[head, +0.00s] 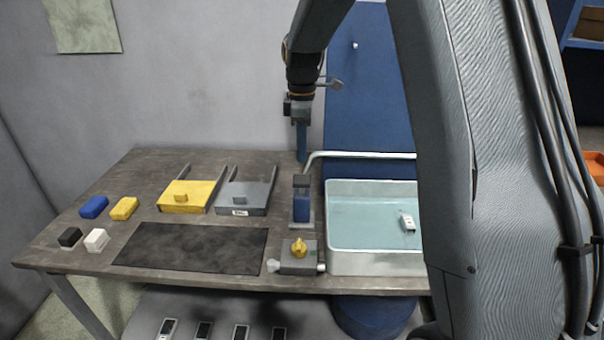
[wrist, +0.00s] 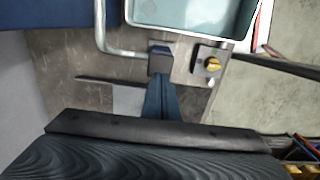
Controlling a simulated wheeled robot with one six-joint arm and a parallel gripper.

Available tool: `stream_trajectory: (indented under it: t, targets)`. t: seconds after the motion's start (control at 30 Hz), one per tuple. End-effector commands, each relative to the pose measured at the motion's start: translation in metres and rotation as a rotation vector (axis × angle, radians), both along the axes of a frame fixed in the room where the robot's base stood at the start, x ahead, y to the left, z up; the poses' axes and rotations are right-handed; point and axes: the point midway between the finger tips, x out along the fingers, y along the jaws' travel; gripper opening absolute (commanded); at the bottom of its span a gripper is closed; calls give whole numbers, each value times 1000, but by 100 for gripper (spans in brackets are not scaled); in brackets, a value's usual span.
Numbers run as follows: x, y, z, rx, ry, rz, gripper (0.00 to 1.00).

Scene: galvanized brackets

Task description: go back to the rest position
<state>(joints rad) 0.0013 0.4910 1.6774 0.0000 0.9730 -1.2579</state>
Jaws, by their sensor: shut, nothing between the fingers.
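My gripper (head: 301,158) hangs above the back of the workbench (head: 135,205), its long blue fingers pointing down. The fingers are shut and empty; they also show in the wrist view (wrist: 161,82). In the head view they are near the bent metal pipe (head: 345,154). Below them stands a blue post-like piece with a grey top (head: 301,206). In the wrist view, the fingertips appear just below a dark grey block (wrist: 160,58) at the pipe's end; I cannot tell the gap.
A water-filled basin (head: 372,187) holds a small white item (head: 407,222). A yellow-knobbed valve (head: 299,249) stands in front. Yellow (head: 187,195) and grey trays (head: 244,196), a black mat (head: 192,248) and several small blocks (head: 94,207) lie left. A wall is behind the bench.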

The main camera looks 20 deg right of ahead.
Motion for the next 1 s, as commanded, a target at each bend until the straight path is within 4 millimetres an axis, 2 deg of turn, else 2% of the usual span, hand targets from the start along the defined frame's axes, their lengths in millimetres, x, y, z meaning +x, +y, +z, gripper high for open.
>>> stream_trajectory:
  t: [0.03,0.17,0.43,0.57,0.67,1.0]
  targets:
    - [-1,0,7,0,0,0,0]
    - [0,0,13,0,1,0,0]
    - [-1,0,11,0,0,-5,0]
    - [-16,0,2,0,-6,-86,0]
    - [-45,0,-13,4,-21,-243,0]
    - [-190,1,-84,49,-89,-965,0]
